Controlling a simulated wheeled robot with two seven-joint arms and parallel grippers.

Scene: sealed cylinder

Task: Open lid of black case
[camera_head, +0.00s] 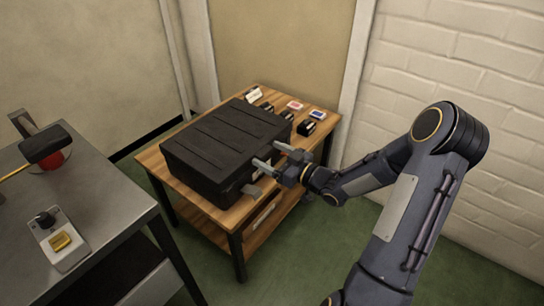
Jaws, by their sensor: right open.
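The black case (222,146) stands on a wooden table (150,158). Its ribbed lid is down and looks closed. A small grey latch or tab (251,190) shows low on its right-hand side. My right gripper (267,158) is open at the right side of the case, with its fingers pointing left toward the lid's edge. I cannot tell whether the fingers touch the case. My left gripper is not in view.
Small dark items and cards (295,105) lie on the table behind the case. A metal table (104,201) at the left holds a hammer (45,146), a red round object (53,161) and a switch box (57,239). Green floor lies between the tables.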

